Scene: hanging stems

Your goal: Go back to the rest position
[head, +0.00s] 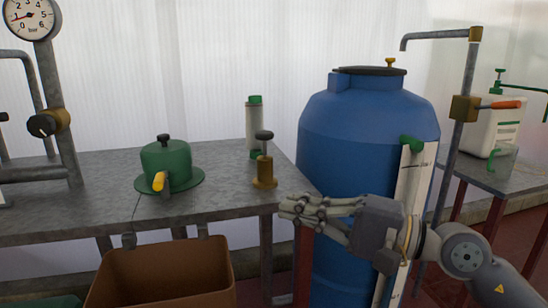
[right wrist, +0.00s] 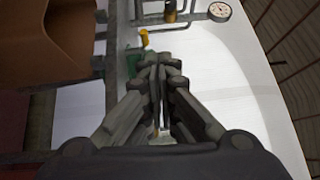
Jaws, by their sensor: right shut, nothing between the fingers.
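My right gripper (head: 290,209) comes in from the right in the head view, in front of the blue barrel (head: 365,130) and near the right end of the grey bench (head: 90,170). Its fingers are shut with nothing between them. In the right wrist view, its fingers (right wrist: 158,68) meet in the middle of the picture. My left gripper is in neither view.
A green lidded pot (head: 167,165), a brass valve (head: 264,172) and a white bottle with a green cap (head: 255,125) stand on the bench. A brown bin (head: 165,270) hangs at its front. A pressure gauge (head: 28,17) is at left, a jerrycan (head: 490,125) at right.

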